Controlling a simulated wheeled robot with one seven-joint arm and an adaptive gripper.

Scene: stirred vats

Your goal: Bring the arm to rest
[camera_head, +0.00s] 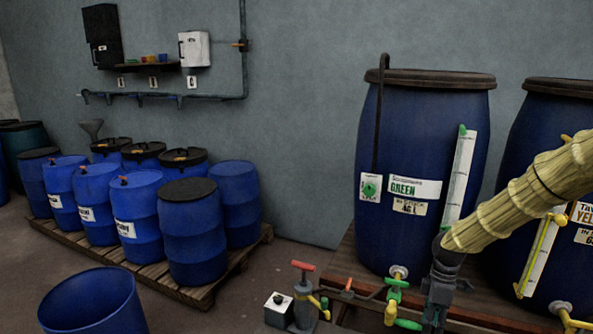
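My arm (525,195), in a ribbed straw-yellow sleeve, reaches in from the right edge and slopes down to the left. At its end my dark grey gripper (437,305) points downward in front of the vat stand. It is close to the green-handled tap of the blue vat labelled GREEN (400,235). I cannot tell whether it touches the tap. The fingers are small, dark and partly cut off by the bottom edge, so their opening is unclear. I see nothing clearly held.
A second blue vat (520,150) with a yellow gauge stands at the right, partly behind my arm. A small pump with a red handle (303,266) stands left of the taps. Several blue drums (195,235) crowd a pallet (190,292). An open blue barrel (92,305) is front left.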

